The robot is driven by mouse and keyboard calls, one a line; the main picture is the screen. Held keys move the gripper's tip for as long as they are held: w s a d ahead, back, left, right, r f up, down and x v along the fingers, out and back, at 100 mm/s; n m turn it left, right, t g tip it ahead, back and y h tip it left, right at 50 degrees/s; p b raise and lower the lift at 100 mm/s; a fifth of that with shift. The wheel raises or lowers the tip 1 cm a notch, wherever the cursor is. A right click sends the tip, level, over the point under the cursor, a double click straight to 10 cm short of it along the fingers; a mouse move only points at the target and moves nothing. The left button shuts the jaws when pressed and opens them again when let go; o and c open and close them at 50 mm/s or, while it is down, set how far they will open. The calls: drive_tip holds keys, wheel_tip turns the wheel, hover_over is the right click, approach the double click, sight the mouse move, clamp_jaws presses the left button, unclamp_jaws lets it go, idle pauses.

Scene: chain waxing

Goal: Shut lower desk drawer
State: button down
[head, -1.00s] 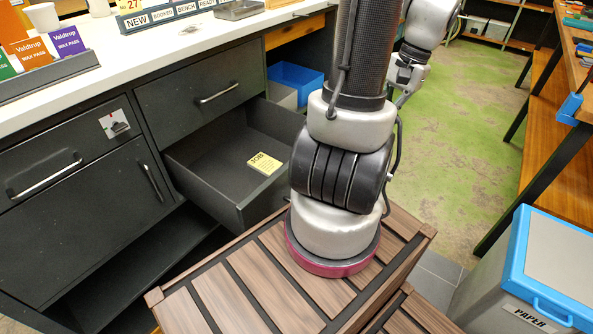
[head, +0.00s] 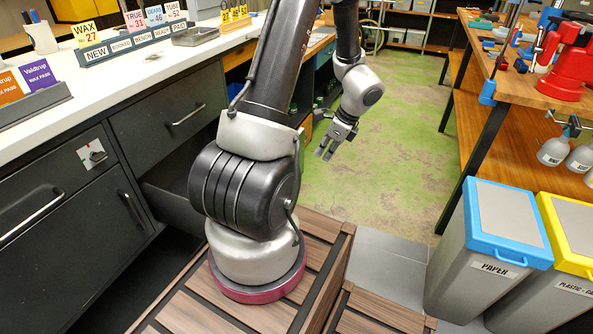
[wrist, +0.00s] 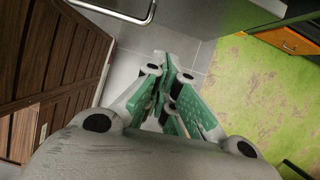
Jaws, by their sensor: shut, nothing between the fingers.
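The lower desk drawer (head: 172,204) is the dark drawer under the closed upper drawer (head: 168,120) in the head view. It stands pulled out from the desk. My arm hides most of its inside and its right part. My gripper (head: 327,153) hangs over the floor right of the desk, beyond the drawer, pointing down and touching nothing. It also shows in the wrist view (wrist: 168,62), with its green-padded fingers together and empty.
A cabinet door (head: 75,222) is left of the drawer. A paper bin (head: 490,250) and a yellow-lidded bin (head: 560,270) stand at right. A wooden workbench (head: 520,80) runs along the right. The green floor (head: 400,150) between is clear.

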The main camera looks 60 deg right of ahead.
drive_tip(key=w+f, duration=0.7)
drive_tip(key=f, duration=0.2)
drive_tip(key=shift+w+a, duration=0.3)
drive_tip(key=shift+w, duration=0.05)
drive_tip(key=shift+f, duration=0.1)
